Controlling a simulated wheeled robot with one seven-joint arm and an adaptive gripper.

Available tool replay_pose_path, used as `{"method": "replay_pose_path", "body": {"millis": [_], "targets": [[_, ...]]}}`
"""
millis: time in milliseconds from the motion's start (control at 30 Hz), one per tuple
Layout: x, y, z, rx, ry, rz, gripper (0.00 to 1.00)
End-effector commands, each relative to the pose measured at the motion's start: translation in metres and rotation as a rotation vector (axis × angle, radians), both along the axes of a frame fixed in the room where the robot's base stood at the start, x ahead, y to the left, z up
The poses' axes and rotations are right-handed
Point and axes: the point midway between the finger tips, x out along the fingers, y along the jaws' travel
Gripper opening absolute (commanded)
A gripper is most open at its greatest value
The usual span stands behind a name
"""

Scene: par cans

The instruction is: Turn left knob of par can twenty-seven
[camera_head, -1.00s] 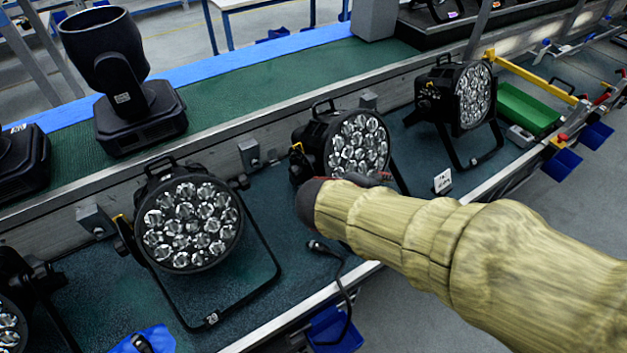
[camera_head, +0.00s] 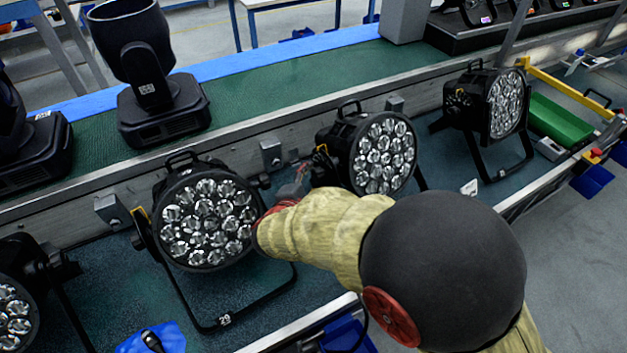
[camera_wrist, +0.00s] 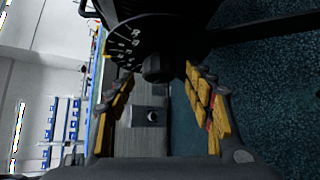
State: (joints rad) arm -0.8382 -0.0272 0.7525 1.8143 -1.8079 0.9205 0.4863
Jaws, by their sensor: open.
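Several black par cans with clustered round lenses stand on the bench. In the head view, my gripper (camera_head: 299,178) is between the left par can (camera_head: 206,222) and the middle par can (camera_head: 384,156), near the middle one's left side. The left one's stand has a tag that seems to read 29; I cannot read a 27. In the wrist view, a black par can side (camera_wrist: 150,25) carries a dial with white marks and a dark round knob (camera_wrist: 155,68). My open gripper (camera_wrist: 160,74) has its yellow-padded fingers on either side of the knob; contact cannot be told.
A grey rail (camera_head: 240,150) with small boxes runs behind the par cans. A third par can (camera_head: 492,105) and a green tray (camera_head: 560,121) are farther right. A blue cloth (camera_head: 170,338) lies at the front left. In the wrist view, a small grey box (camera_wrist: 150,116) shows between the fingers.

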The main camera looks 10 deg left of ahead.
Motion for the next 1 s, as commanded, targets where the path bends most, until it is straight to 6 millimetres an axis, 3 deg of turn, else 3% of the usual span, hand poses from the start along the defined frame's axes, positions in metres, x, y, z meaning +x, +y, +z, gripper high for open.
{"method": "replay_pose_path", "body": {"millis": [167, 433, 1000], "targets": [[0.0117, -0.0019, -0.0050, 0.001, 0.000, 0.000, 0.52], [0.0130, -0.0021, -0.0047, 0.001, 0.000, 0.000, 0.52], [0.0126, -0.0021, -0.0049, 0.001, 0.000, 0.000, 0.21]]}}
